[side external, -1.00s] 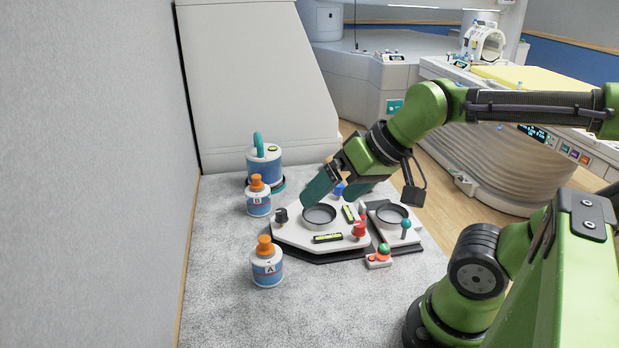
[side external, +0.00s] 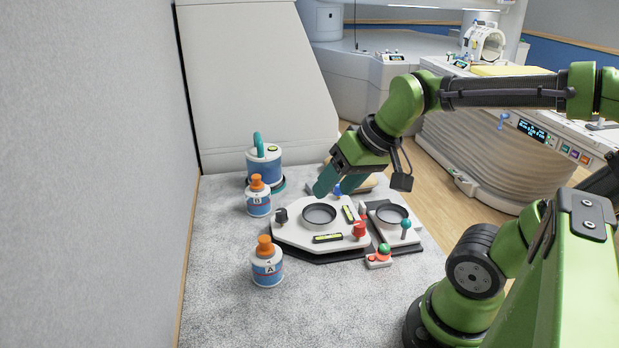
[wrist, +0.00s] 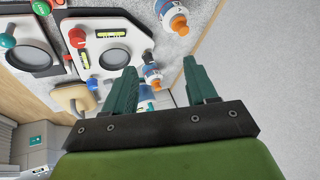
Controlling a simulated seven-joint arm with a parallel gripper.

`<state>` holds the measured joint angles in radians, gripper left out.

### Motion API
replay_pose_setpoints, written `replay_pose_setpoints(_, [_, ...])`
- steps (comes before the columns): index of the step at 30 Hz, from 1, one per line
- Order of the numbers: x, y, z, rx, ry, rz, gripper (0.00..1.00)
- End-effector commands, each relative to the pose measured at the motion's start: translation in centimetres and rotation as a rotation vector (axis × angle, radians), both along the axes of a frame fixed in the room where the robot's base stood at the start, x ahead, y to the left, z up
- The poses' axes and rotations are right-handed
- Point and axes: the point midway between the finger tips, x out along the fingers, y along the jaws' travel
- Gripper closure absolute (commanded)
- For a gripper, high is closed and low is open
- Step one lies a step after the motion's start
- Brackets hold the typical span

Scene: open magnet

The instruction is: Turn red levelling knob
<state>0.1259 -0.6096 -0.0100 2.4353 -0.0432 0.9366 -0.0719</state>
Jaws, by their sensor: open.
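The red levelling knob (side external: 360,228) stands at the front right corner of a white platform (side external: 290,236). In the wrist view the red knob (wrist: 77,37) is at upper left, between two yellow level vials. My gripper (side external: 335,186) is above the back edge of the platform, behind and to the left of the red knob and apart from it. In the wrist view my gripper (wrist: 160,66) has its two green fingers spread, with nothing held between them. A black knob (side external: 281,215) is at the platform's left corner and a blue knob (side external: 338,189) is at its back, partly hidden.
A smaller board (side external: 409,236) with a teal-topped lever (side external: 406,225) adjoins on the right. Bottle A (side external: 266,265), bottle B (side external: 258,200) and a teal-handled canister (side external: 264,165) stand left. The front grey surface is clear.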

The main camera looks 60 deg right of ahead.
Motion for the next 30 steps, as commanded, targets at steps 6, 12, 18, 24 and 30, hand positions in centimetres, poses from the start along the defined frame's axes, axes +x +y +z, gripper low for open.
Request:
replay_pose_setpoints(6, [1.2,-6.3,-0.9,-0.24,0.189,0.332,0.44])
replay_pose_setpoints(12, [1.0,-10.5,-1.2,-0.389,0.317,0.778,0.44])
replay_pose_setpoints(18, [0.4,-12.5,-0.8,-0.477,0.361,1.233,0.44])
replay_pose_setpoints(24, [-0.1,-12.5,-0.3,-0.524,0.34,1.506,0.44])
replay_pose_setpoints(30, [-0.1,-12.4,-1.3,-0.531,0.33,1.564,0.44])
